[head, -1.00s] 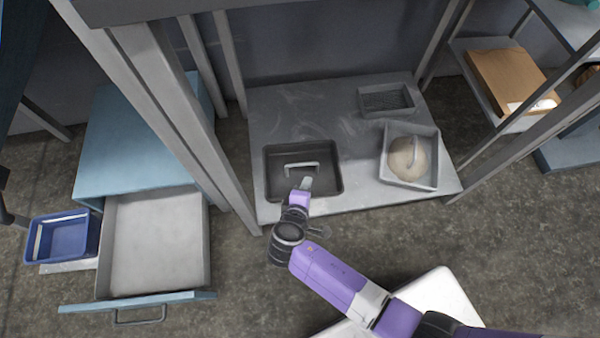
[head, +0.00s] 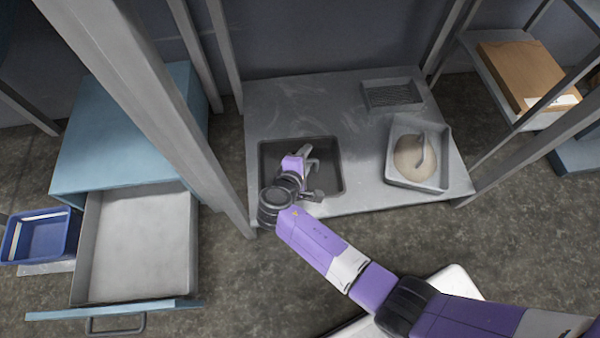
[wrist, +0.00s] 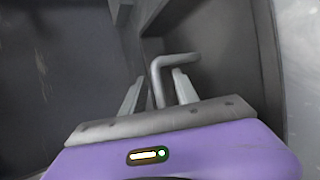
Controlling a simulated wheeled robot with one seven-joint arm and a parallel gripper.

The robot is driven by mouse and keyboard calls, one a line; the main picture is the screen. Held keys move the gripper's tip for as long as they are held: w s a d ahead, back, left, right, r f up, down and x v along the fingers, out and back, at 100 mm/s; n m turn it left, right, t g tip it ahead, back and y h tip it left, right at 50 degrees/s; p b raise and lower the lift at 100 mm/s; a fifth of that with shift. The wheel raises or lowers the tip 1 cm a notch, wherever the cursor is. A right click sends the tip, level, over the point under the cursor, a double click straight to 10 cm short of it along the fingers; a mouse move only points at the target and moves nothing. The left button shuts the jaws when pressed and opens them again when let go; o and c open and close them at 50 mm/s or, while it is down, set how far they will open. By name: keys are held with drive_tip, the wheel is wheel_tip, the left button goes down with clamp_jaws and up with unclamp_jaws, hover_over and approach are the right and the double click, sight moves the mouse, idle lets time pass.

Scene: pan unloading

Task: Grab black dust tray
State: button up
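The black dust tray (head: 328,184) is a dark rectangular pan with low walls and a grey bar handle. It sits at the left front of the grey table. My gripper (head: 305,158) reaches down into the tray at the handle. In the wrist view my gripper (wrist: 158,92) has its two fingers apart, with the grey handle (wrist: 175,62) rising between and just beyond them. I cannot tell whether the fingers touch the handle. The tray wall (wrist: 258,60) shows at the right of the wrist view.
On the table (head: 355,130), a grey tray (head: 440,180) with a pale mound stands at the right, and a small mesh-like tray (head: 392,94) behind it. Frame posts (head: 150,100) stand at the left. An open drawer (head: 135,245) and a blue bin (head: 42,236) are further left.

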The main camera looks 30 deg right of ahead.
drive_tip(key=shift+w+d+f, duration=0.3)
drive_tip(key=shift+w, duration=0.05)
clamp_jaws()
idle(1.2)
